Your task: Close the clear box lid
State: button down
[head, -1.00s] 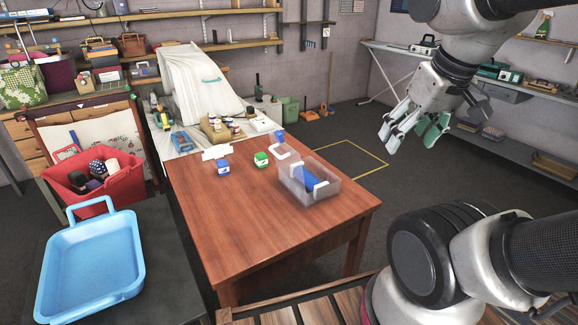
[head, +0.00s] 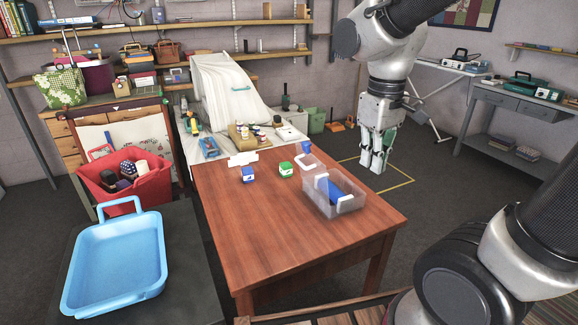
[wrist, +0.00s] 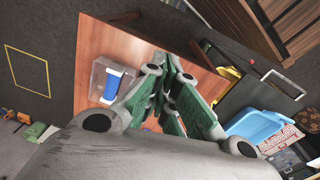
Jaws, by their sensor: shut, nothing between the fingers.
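The clear box (head: 343,209) stands near the right edge of the wooden table, with a blue item (head: 322,187) inside. The clear lid itself is too faint to make out. The box also shows in the wrist view (wrist: 97,78), left of the fingers. My gripper (head: 373,170) hangs fingers down beyond the table's right edge, shut and empty, apart from the box. Its green-padded fingers fill the middle of the wrist view (wrist: 170,66).
The wooden table (head: 260,240) also bears a blue-labelled jar (head: 248,174), a green-labelled jar (head: 286,170) and a white card (head: 242,159). A blue tray (head: 118,262) and a red basket (head: 127,190) are at the left. The table's front is bare.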

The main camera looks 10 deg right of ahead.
jog(key=w+a+f+n+h, duration=0.2)
jog(key=w+a+f+n, duration=0.25)
jog(key=a, duration=0.35)
jog(key=w+a+f+n+h, duration=0.3)
jog(key=w+a+n, duration=0.1)
jog(key=w+a, duration=0.25)
jog(key=w+a+f+n+h, duration=0.2)
jog(key=w+a+f+n, duration=0.25)
jog(key=a, duration=0.35)
jog(key=w+a+r+n+t+h, duration=0.1)
jog(key=w+a+r+n+t, duration=0.15)
jog(key=w+r, duration=0.3)
jog(key=d+r+x, duration=0.2)
jog(key=x, duration=1.1)
jog(key=shift+d+f+n+g, duration=0.25)
jog(key=shift+d+n+g, duration=0.1)
jog(key=shift+n+g, duration=0.1)
jog(key=shift+d+r, duration=0.1)
